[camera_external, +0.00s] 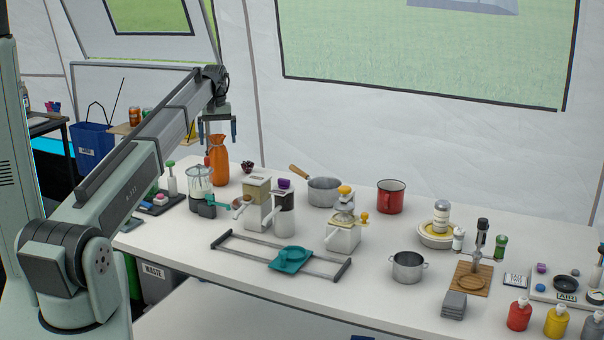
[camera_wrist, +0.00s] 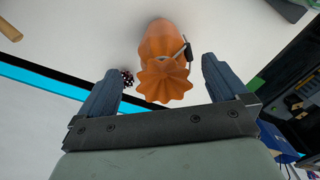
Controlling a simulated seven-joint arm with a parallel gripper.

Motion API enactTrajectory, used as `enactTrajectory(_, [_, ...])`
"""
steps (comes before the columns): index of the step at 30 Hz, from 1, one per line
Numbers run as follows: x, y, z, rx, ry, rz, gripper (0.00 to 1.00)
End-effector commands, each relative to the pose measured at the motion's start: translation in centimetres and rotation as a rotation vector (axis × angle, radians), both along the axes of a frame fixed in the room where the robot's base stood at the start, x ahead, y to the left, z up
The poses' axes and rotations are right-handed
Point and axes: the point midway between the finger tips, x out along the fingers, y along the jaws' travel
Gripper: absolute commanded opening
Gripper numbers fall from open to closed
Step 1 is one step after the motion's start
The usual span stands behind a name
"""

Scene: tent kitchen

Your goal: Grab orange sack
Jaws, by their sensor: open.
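The orange sack (camera_external: 219,164) stands upright at the back left of the white table, with a pinched, ruffled top. My gripper (camera_external: 219,134) is open and points down just above the sack's top in the external view. In the wrist view the sack (camera_wrist: 162,65) lies in line with the space between the two fingers of my gripper (camera_wrist: 160,85), with its ruffled top nearest. The fingers stand on either side, apart from the sack as far as I can see. Nothing is held.
A glass blender jar (camera_external: 200,184) stands close in front of the sack. Dark berries (camera_external: 247,167) lie just right of it. A green-topped bottle (camera_external: 171,178) stands to its left. A white grinder (camera_external: 257,204) and a grey saucepan (camera_external: 323,190) stand farther right.

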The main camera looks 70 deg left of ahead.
Motion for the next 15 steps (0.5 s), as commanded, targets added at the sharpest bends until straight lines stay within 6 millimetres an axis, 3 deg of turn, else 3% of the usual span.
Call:
enactTrajectory(8, [-0.1, 0.3, -1.6, -0.001, 0.0, 0.0, 1.0])
enactTrajectory(15, [-0.2, 0.7, -4.7, -0.001, 0.0, 0.0, 1.0])
